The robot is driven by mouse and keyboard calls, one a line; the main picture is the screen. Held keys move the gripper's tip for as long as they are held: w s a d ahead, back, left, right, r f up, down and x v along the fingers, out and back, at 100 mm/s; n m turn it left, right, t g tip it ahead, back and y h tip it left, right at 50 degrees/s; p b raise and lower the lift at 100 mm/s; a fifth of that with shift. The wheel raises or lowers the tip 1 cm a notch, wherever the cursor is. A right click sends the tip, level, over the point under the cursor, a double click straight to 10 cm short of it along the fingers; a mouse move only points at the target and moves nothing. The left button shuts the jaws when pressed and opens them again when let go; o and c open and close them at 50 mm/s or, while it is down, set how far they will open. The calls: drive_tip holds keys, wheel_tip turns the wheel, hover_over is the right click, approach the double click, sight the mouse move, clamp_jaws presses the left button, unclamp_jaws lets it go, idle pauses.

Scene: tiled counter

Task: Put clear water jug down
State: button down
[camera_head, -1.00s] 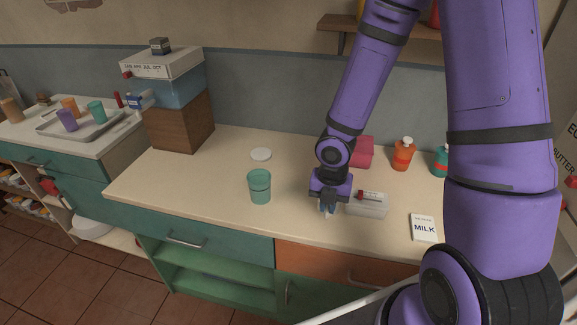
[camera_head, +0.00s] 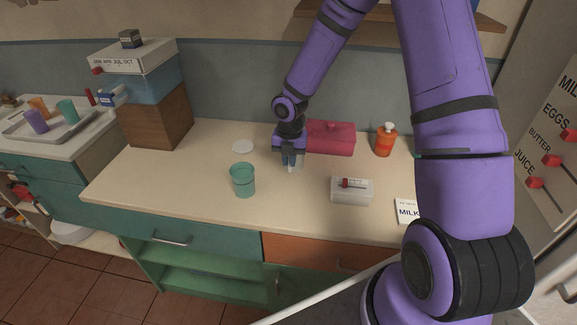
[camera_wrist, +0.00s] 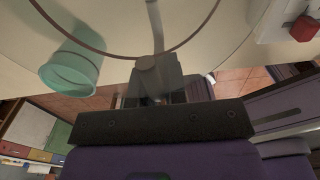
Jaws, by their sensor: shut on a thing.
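My gripper (camera_head: 291,163) is over the back middle of the counter, pointing down, in front of the pink-red box. In the wrist view my gripper (camera_wrist: 152,72) is shut on a pale upright part that looks like the handle of the clear water jug. The jug (camera_wrist: 125,57) is see-through there, with a thin dark curved rim line. In the head view the jug is hard to make out; only a small pale blue-white patch shows under the gripper. I cannot tell whether the jug's base touches the counter.
A pink-red box (camera_head: 331,138) and orange bottle (camera_head: 385,141) are at the back. Counter between cup and container is clear.

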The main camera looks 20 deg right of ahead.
sight(289, 171)
drive_tip(key=shift+w+f, duration=0.25)
drive_tip(key=shift+w, duration=0.2)
drive_tip(key=shift+f, duration=1.7)
drive_tip(key=c, duration=1.2)
unclamp_jaws()
drive_tip(key=shift+o, duration=0.2)
